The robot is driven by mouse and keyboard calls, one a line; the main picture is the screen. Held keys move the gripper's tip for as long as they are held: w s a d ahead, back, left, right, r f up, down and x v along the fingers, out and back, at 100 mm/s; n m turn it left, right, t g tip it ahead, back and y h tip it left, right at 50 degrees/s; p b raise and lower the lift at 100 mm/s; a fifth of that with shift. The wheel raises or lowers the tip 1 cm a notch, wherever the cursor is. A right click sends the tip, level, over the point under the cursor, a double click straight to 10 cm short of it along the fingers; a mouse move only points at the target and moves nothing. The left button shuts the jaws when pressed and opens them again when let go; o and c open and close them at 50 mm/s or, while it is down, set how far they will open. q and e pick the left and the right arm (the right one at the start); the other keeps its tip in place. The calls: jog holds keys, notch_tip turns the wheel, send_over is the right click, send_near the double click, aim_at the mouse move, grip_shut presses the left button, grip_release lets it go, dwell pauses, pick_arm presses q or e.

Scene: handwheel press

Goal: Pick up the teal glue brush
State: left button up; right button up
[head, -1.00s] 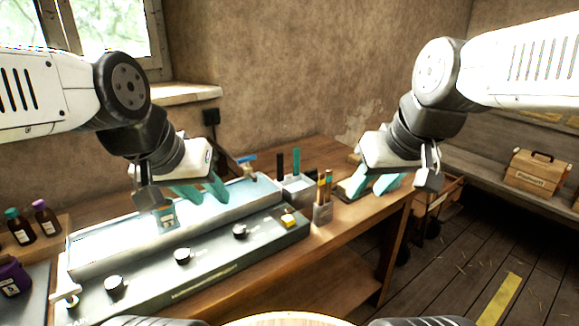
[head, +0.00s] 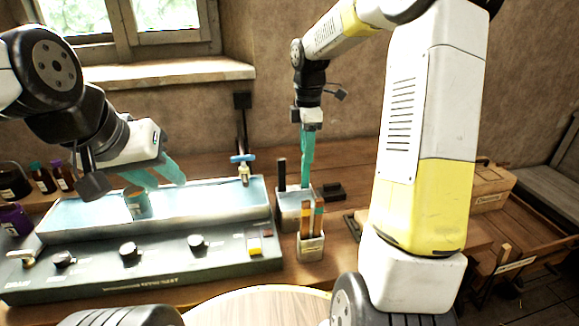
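The grey container (head: 293,214) stands on the bench right of the trough, with a black handle (head: 282,172) upright in it. In the earlier frame a teal handle, likely the glue brush, stood beside the black one. Now my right gripper (head: 306,172) points straight down over that spot. Its teal fingers look edge-on and blend with any teal handle there, so I cannot tell whether they are shut on it. My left gripper (head: 162,177) is open above the trough, its fingers apart, near a labelled tin (head: 136,204).
A small holder (head: 310,247) with several upright tools, one teal-topped, stands in front of the container. A blue-handled tap (head: 243,164) is left of it. The trough (head: 80,222) has knobs along its front. Dark bottles (head: 42,178) stand at far left. A wooden box (head: 490,187) sits right.

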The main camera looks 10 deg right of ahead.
aim_at(305, 172)
jog(key=shift+w+f, duration=0.4)
jog(key=shift+w+f+n, duration=0.1)
jog(key=shift+f+n, duration=0.2)
jog(key=shift+f, duration=0.05)
notch_tip(305, 172, down, 7)
jog(key=shift+d, duration=0.1)
grip_shut()
